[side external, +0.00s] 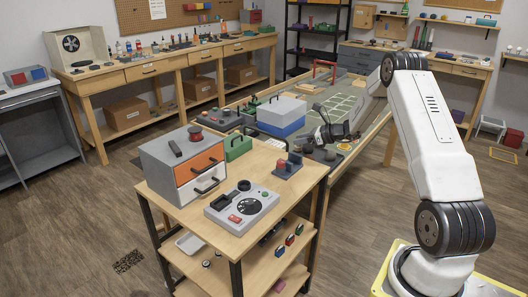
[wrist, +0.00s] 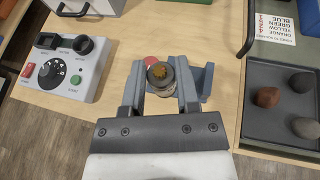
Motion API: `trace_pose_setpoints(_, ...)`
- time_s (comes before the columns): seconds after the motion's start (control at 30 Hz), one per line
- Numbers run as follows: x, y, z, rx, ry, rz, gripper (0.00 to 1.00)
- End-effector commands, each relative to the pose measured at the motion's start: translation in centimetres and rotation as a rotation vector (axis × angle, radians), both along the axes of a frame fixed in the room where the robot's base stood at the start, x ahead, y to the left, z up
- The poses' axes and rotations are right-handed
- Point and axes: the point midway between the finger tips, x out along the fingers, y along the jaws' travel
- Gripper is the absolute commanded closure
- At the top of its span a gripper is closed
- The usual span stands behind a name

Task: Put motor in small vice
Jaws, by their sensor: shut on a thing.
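My gripper (wrist: 162,88) is shut on the motor (wrist: 160,76), a small dark cylinder with an orange-brown centre on its end. The small vice (wrist: 206,82), blue-grey with a red round part, stands on the wooden cart top behind the motor in the wrist view, partly hidden by it and my fingers. In the side view the small vice (side external: 289,168) is near the cart's right edge. My gripper (side external: 318,138) is up and to the right of it there. The motor is too small to make out surely in the side view. I cannot tell its height above the vice.
A grey control panel (wrist: 87,72) with a dial lies left of the vice. A drawer box (side external: 182,163) and green carrier (side external: 238,147) stand behind on the cart. A dark tray (wrist: 255,130) with several stones is to the right. Bare wood shows around the vice.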

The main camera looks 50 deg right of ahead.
Motion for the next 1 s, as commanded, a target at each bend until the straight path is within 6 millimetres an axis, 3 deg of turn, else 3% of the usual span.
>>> trace_pose_setpoints(0.43, 3.3, -1.9, -4.5, 0.000, 0.000, 0.001, 1.00)
trace_pose_setpoints(1.0, 4.4, -2.5, -5.9, 0.000, 0.000, 0.000, 1.00)
